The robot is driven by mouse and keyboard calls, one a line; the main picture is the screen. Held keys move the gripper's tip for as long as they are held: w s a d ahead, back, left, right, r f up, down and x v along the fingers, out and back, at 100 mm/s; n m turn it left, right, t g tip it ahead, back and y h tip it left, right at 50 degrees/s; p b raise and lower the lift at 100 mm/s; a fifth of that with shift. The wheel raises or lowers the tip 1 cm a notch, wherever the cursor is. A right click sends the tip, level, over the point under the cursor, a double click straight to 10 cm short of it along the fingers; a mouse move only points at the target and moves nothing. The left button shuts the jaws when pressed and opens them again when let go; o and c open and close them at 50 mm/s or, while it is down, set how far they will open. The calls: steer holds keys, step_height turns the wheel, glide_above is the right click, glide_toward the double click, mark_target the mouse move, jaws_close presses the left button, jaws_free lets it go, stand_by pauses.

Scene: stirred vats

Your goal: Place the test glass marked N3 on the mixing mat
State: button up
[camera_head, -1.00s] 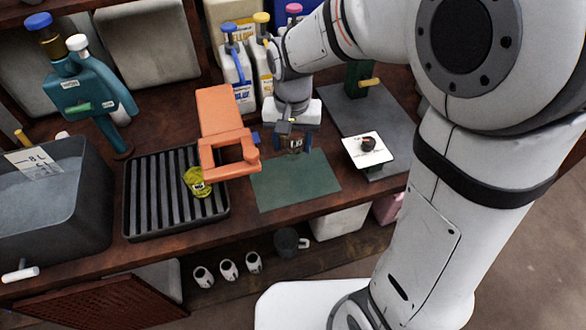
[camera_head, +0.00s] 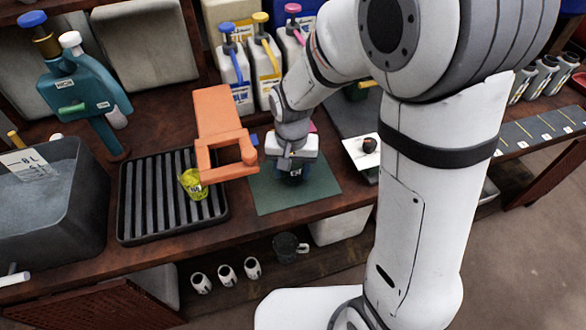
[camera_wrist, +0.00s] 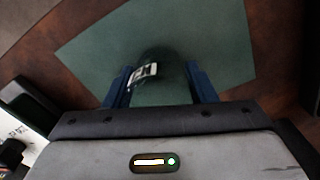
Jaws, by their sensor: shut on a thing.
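My gripper (camera_head: 291,174) is low over the mixing mat (camera_head: 322,194), a flat dark green sheet at the counter's front. The mat also fills much of the wrist view (camera_wrist: 210,35). The gripper's blue fingers (camera_wrist: 161,86) are shut on a dark, greenish test glass (camera_wrist: 160,93) with a white label. The label is too small and tilted to read for certain. The glass is over the mat. I cannot tell whether its base touches it. Its lower part is mostly hidden by my gripper in the head view.
An orange stand (camera_head: 222,125) is close left of my gripper. A yellow glass (camera_head: 193,184) sits on the black ribbed rack (camera_head: 126,200). A white card (camera_head: 359,154) with a dark knob lies right of the mat. Several jugs (camera_head: 234,75) stand behind. The mat's front is clear.

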steer(key=shift+f, duration=0.15)
steer(key=o, duration=1.3)
step_height(320, 180, up, 12)
steer(key=p, duration=0.2)
steer(key=s+d+r, duration=0.1)
steer(key=s+d, duration=0.2)
steer(key=d, duration=0.1)
steer(key=s+d+r+n+t, duration=0.1)
steer(key=s+d, duration=0.3)
steer(key=d, duration=0.1)
steer(key=s+d+t, duration=0.1)
steer(key=s+d, duration=0.3)
steer(key=shift+s+d+r, duration=0.2)
steer(key=shift+d+r, duration=0.15)
steer(key=shift+r, duration=0.05)
steer(key=shift+r, duration=0.15)
